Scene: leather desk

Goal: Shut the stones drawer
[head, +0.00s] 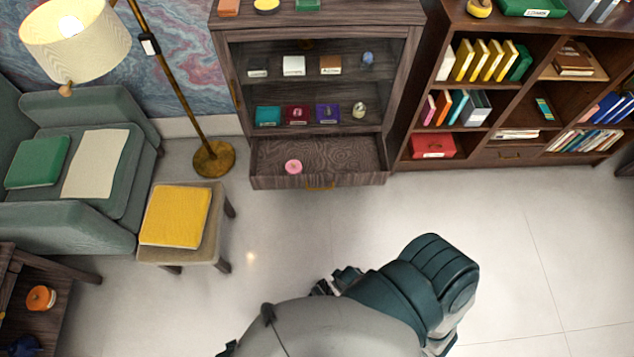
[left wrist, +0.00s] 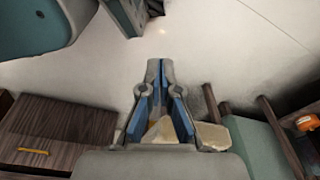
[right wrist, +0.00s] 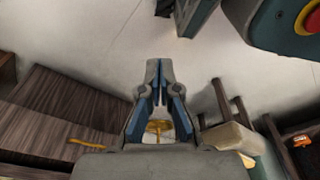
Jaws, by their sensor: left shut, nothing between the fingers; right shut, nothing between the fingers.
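The open drawer (head: 350,181) is at the bottom of the dark wood glass-fronted cabinet (head: 399,75) in the head view. It is pulled out, with a brass handle (head: 320,188) on its front and a round pink item (head: 293,166) inside. My left gripper (left wrist: 160,64) is shut and empty in the left wrist view, above the pale floor. My right gripper (right wrist: 160,64) is shut and empty in the right wrist view. Both are apart from the drawer. I cannot clearly make out either gripper's fingertips in the head view, where my own body covers the lower middle.
A stool (head: 218,243) with a yellow book (head: 175,216) stands left of the drawer, near a floor lamp (head: 214,158) and a green armchair (head: 70,236). A bookcase (head: 474,160) stands right of the cabinet. The floor (head: 290,225) before the drawer is clear.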

